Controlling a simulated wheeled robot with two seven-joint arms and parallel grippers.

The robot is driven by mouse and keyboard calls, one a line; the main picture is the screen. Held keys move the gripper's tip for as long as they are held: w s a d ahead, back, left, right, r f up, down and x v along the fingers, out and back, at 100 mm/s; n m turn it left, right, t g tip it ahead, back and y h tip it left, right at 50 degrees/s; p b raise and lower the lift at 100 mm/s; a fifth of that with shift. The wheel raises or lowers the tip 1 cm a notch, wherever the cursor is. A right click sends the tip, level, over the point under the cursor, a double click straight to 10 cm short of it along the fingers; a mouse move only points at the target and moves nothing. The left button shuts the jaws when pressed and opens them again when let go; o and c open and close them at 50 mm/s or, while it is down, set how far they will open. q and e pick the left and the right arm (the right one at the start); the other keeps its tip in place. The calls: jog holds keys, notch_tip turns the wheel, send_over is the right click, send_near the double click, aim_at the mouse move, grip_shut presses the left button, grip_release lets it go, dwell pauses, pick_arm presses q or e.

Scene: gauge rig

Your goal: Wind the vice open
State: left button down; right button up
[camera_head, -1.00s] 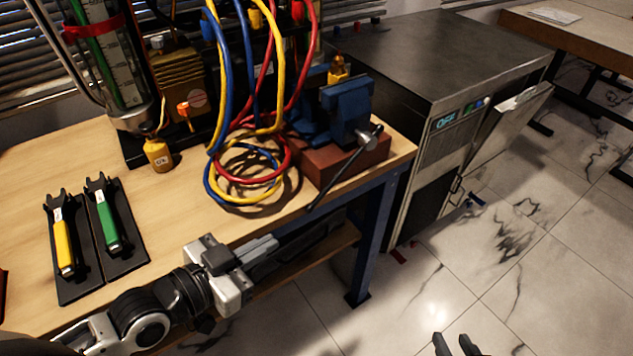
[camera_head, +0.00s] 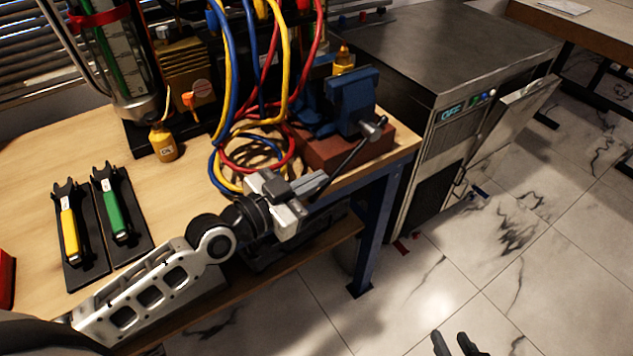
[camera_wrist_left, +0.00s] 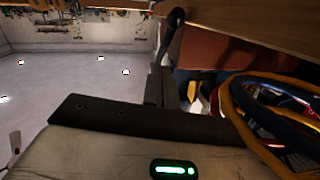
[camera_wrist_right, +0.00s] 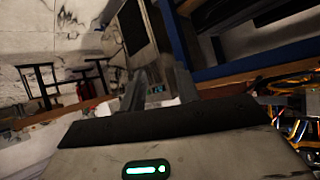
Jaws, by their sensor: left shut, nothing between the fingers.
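The blue vice (camera_head: 353,92) stands on a red-brown block at the bench's right front corner. Its silver screw end (camera_head: 374,127) faces the front, and a dark handle bar (camera_head: 345,163) slants from it down to the left past the bench edge. My left gripper (camera_head: 318,182) is shut and empty at the bar's lower end; I cannot tell whether it touches the bar. In the left wrist view the bar (camera_wrist_left: 175,38) shows just beyond the fingertips (camera_wrist_left: 168,85). My right gripper (camera_head: 454,342) is open and empty, low over the floor at bottom right.
Blue, yellow and red hoses (camera_head: 250,150) coil on the bench left of the vice. A yellow tool (camera_head: 69,235) and a green tool (camera_head: 116,215) lie in black holders. A small yellow bottle (camera_head: 163,145) stands behind. A grey cabinet (camera_head: 440,50) is right of the bench.

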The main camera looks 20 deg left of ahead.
aim_at(329, 183)
pick_arm(q)
jog(key=shift+w+d+f, duration=0.2)
jog(key=shift+w+f, duration=0.4)
jog(key=shift+f, duration=0.1)
jog(key=shift+f, duration=0.1)
jog(key=shift+w+d+f+b, duration=0.15)
jog(key=shift+f+b, duration=0.25)
jog(key=shift+w+d+f+b, duration=0.1)
jog(key=shift+w+f+b, duration=0.05)
jog(key=shift+f+b, duration=0.25)
jog(key=shift+r, duration=0.1)
